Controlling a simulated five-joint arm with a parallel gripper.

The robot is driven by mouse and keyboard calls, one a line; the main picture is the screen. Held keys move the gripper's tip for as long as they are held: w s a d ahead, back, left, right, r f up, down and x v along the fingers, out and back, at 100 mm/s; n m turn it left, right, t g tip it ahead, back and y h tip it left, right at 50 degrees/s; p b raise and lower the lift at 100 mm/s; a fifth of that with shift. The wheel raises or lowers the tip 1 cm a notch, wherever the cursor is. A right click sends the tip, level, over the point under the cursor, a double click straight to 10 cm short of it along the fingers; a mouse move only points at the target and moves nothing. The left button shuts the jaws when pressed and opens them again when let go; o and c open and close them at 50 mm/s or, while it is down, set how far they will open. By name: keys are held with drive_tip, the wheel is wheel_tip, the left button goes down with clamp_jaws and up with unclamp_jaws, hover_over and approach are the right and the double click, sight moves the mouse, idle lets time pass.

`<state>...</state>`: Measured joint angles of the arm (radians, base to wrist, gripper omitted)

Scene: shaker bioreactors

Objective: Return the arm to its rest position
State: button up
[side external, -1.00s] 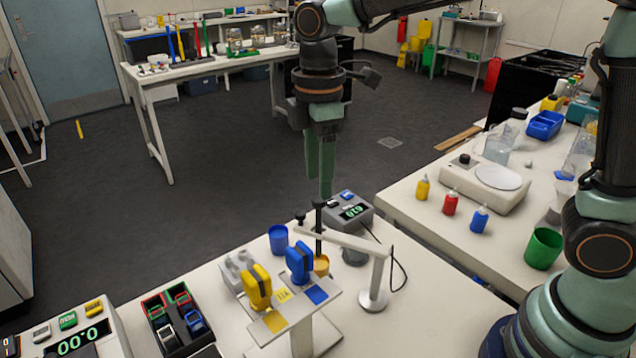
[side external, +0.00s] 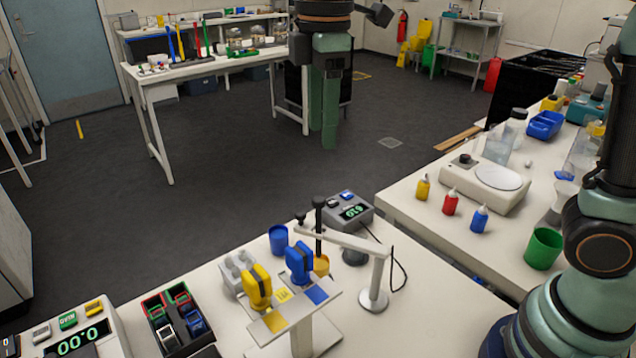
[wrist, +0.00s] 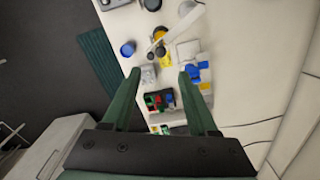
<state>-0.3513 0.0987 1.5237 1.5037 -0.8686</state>
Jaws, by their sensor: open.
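My gripper (side external: 324,140) hangs in the air high above the front bench, its green fingers pointing down. The upper arm is cut off by the top of the side view.
Below, the bench holds a yellow clamp (side external: 257,287), a blue clamp (side external: 299,262), a white stand arm (side external: 345,241), a grey display box (side external: 349,208) and a partitioned box (side external: 177,318). A side bench has small bottles (side external: 450,203) and a green cup (side external: 543,248). Air around my gripper is clear.

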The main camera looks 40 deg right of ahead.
drive_tip(key=s+d+f+m+t, duration=0.2)
drive_tip(key=s+d+f+m, duration=0.1)
drive_tip(key=d+m, duration=0.3)
drive_tip(key=s+d+f+m+t, duration=0.3)
drive_tip(key=s+d+m, duration=0.2)
drive_tip(key=d+m, duration=0.2)
drive_tip(key=shift+s+d+f+m, duration=0.15)
drive_tip(key=shift+s+d+m, duration=0.2)
drive_tip(key=shift+m, duration=0.15)
idle(0.6)
